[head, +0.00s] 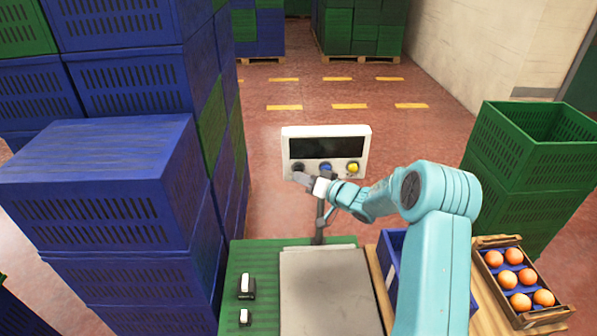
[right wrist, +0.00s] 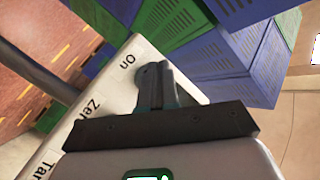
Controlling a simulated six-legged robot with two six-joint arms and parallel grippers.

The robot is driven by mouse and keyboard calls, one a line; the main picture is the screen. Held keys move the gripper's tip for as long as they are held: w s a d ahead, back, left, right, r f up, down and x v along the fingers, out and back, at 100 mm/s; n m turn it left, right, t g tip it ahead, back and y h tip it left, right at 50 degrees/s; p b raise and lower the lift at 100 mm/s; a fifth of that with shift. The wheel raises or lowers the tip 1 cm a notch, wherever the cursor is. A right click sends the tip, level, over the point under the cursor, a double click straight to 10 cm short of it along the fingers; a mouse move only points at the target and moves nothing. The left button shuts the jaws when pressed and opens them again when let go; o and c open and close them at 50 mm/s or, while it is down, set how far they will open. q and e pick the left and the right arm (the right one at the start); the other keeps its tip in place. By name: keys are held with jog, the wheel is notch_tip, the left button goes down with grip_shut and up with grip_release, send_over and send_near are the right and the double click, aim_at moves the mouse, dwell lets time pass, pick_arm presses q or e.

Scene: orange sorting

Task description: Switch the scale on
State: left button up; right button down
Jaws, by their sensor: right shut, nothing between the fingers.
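The scale's display box (head: 326,150) stands on a post behind the scale's grey platform (head: 330,290). Its screen (head: 327,147) is dark. Below the screen are a black button (head: 298,168) at the left, a blue one (head: 326,168) and a yellow one (head: 353,168). My right gripper (head: 301,178) is shut and empty, its fingertips at the black button. In the right wrist view the shut fingers (right wrist: 155,80) lie over the panel beside the label "On" (right wrist: 128,60). They hide the button there, so I cannot tell whether they touch it.
Two small weights (head: 246,287) stand on the green crate top left of the platform. A blue crate (head: 390,248) and a tray of oranges (head: 527,312) are at the right. Stacked blue crates (head: 100,180) rise at the left, green crates (head: 530,150) at the right.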

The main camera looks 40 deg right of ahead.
jog(key=shift+w+d, duration=0.25)
jog(key=shift+w, duration=0.05)
dwell(0.4)
jog(key=shift+s, duration=0.1)
jog(key=shift+s+a, duration=0.65)
jog(key=s+a+b, duration=0.1)
jog(key=s+a, duration=0.2)
jog(key=shift+s+a, duration=0.1)
jog(key=shift+s, duration=0.3)
dwell(0.9)
